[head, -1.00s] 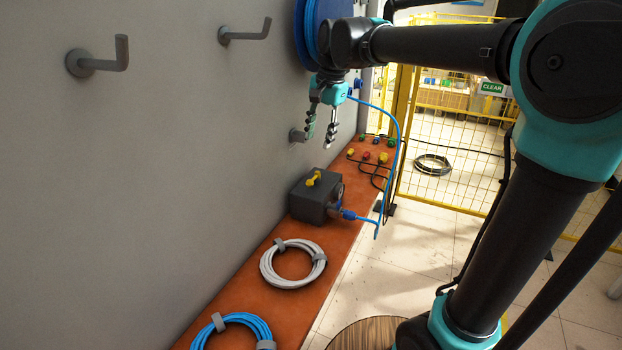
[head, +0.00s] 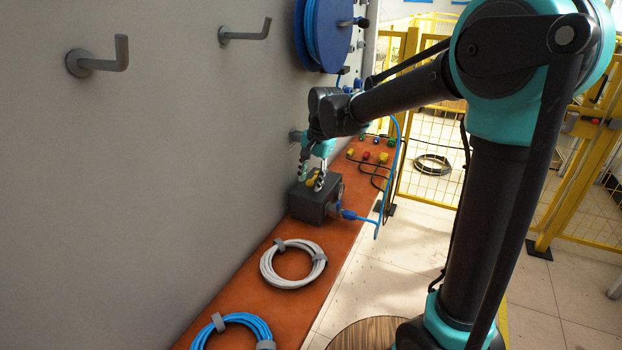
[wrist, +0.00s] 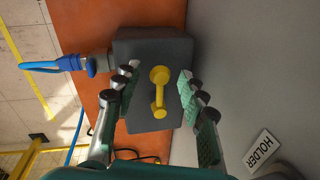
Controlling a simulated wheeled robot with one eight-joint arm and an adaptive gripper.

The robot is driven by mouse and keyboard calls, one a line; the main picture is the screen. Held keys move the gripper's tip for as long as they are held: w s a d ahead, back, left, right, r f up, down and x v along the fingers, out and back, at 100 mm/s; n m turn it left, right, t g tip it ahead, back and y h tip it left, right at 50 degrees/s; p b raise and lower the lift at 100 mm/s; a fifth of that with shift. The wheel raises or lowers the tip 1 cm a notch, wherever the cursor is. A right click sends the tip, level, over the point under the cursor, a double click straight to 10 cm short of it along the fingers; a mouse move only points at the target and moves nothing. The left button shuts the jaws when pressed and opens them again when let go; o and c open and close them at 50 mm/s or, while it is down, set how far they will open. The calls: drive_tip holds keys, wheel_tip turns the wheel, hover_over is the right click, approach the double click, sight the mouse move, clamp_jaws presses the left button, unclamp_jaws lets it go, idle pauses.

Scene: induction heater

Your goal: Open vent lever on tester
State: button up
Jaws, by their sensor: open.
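The tester is a dark grey box (head: 315,207) on the orange bench against the wall. It also shows in the wrist view (wrist: 140,47). The yellow vent lever (wrist: 159,92) sits on the box's top face, with a larger round end and a smaller round end. In the head view the lever (head: 312,180) is partly hidden by a finger. My gripper (head: 312,178) is above the box, pointing down. In the wrist view my gripper's fingers (wrist: 158,90) are open on either side of the lever, with a gap on both sides. I cannot tell their exact height above the box.
A blue hose connector (head: 347,214) is plugged into the box's side. A grey cable coil (head: 292,264) and a blue coil (head: 232,330) lie nearer on the orange bench (head: 255,298). Coloured plugs (head: 367,155) lie beyond the box. Wall hooks (head: 97,64) stick out at upper left.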

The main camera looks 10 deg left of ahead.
drive_tip(key=shift+c, duration=0.4)
clamp_jaws()
drive_tip(key=d+n, duration=0.1)
drive_tip(key=n, duration=0.2)
drive_tip(key=shift+d+n+g, duration=0.3)
drive_tip(key=shift+d+g, duration=0.1)
drive_tip(key=d+n, duration=0.1)
drive_tip(key=n, duration=0.2)
drive_tip(key=shift+w+d+n+g, duration=0.1)
drive_tip(key=shift+d+n+g, duration=0.2)
drive_tip(key=shift+d, duration=0.05)
drive_tip(key=n, duration=0.1)
drive_tip(key=w+d+n, duration=0.1)
drive_tip(key=n, duration=0.1)
drive_tip(key=d+n+g, duration=0.1)
drive_tip(key=n, duration=0.1)
drive_tip(key=shift+w, duration=0.25)
drive_tip(key=n, duration=0.2)
drive_tip(key=w+d+n, duration=0.1)
drive_tip(key=w+n, duration=0.1)
drive_tip(key=n, duration=0.1)
drive_tip(key=shift+w+d+n+g+h, duration=0.1)
drive_tip(key=shift+d+n+g+h, duration=0.05)
drive_tip(key=shift+n+g+h, duration=0.15)
